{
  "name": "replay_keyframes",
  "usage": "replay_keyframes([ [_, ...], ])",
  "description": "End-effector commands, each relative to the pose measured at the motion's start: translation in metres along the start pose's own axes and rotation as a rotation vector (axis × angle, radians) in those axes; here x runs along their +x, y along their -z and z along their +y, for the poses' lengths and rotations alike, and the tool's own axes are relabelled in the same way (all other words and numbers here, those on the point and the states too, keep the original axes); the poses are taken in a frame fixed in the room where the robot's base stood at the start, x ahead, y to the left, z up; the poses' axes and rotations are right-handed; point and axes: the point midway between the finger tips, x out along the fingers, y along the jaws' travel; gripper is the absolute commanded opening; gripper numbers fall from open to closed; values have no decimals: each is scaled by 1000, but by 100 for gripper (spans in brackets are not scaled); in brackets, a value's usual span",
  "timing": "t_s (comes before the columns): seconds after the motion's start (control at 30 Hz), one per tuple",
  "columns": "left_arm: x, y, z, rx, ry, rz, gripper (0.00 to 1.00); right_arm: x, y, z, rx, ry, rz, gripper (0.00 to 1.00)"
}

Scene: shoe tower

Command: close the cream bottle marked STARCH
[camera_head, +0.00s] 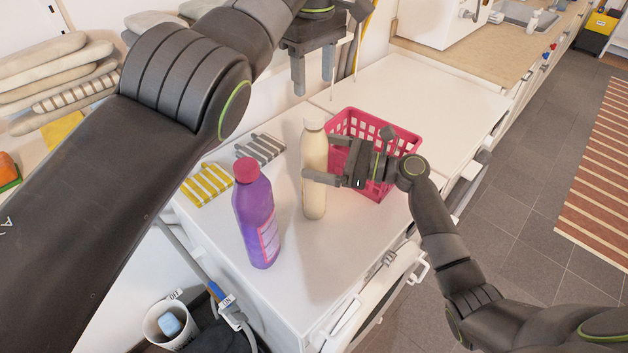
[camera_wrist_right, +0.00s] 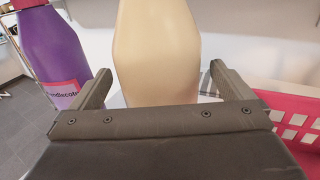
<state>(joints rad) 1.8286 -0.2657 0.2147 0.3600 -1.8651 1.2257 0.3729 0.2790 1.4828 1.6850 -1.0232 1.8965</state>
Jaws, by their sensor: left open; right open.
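The cream bottle (camera_head: 314,195) stands upright on the white machine top. A pale cap (camera_head: 314,117) shows at its top; I cannot tell whether it is fully shut. No STARCH marking is readable from here. My right gripper (camera_head: 317,157) is open, its fingers on either side of the bottle's upper body. In the right wrist view the cream bottle (camera_wrist_right: 158,50) stands between the open fingers (camera_wrist_right: 162,85), with gaps visible at both sides. My left gripper (camera_head: 313,84) is open and empty, pointing down above and behind the bottle cap.
A purple bottle (camera_head: 257,218) with a red cap stands left of the cream bottle. A pink basket (camera_head: 400,135) stands close behind my right gripper. Yellow striped (camera_head: 208,184) and grey striped (camera_head: 262,148) cloths lie at the back left. The white top is clear at the front.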

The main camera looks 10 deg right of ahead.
Motion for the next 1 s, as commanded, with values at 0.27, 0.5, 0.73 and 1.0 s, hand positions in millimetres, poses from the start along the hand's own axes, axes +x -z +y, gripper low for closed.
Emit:
replay_keyframes([
  [0.27, 0, 0, 0, 0, 0, 0, 55, 33, -1, 0, 0, -1, -1, 100],
  [0.5, 0, 0, 0, 0, 0, 0, 55, 38, 0, 0, 0, 0, 1, 100],
  [0.73, 0, 0, 0, 0, 0, 0, 55, 37, 0, 0, 0, 0, 0, 90],
  [1.0, 0, 0, 0, 0, 0, 0, 55, 37, 0, 0, 0, 0, 0, 54],
])
